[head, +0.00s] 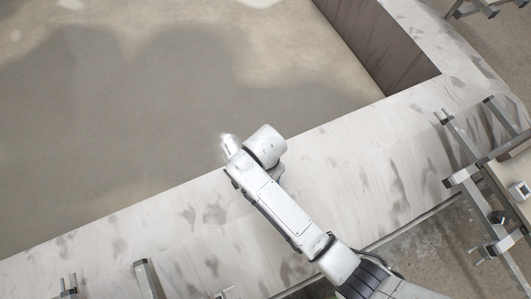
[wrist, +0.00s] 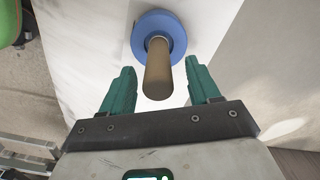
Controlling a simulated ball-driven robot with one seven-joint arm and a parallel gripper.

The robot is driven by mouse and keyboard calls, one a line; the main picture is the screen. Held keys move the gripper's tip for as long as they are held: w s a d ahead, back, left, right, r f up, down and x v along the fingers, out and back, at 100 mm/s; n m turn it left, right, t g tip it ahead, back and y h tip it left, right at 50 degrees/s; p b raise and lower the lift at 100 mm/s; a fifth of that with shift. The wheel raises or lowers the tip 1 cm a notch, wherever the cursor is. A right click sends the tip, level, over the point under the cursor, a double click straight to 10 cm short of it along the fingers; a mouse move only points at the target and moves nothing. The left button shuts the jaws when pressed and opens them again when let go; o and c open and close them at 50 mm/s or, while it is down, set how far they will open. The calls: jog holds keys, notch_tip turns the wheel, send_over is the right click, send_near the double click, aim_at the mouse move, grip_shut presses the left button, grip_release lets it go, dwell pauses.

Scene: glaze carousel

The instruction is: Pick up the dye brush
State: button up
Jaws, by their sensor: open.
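The thing that looks like the dye brush (wrist: 158,75) shows in the wrist view as a brown cylindrical handle rising from a round blue disc (wrist: 172,27). It stands on a pale marbled ledge. My gripper (wrist: 162,82) is open, with one teal finger on each side of the handle. I see gaps between the handle and both fingers. In the head view my white arm reaches over the ledge; the brush and the fingers are hidden there.
The pale marbled ledge (head: 340,165) borders a sunken sandy-floored basin (head: 120,120). Metal frames (head: 470,180) stand along the right edge. A green rounded object (wrist: 10,22) shows at the upper left of the wrist view. The ledge to the right of my arm is clear.

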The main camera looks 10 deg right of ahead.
notch_tip(320, 180, down, 4)
jog(key=shift+s+b, duration=0.15)
jog(key=shift+b, duration=0.2)
jog(key=shift+c, duration=0.2)
jog(key=c, duration=1)
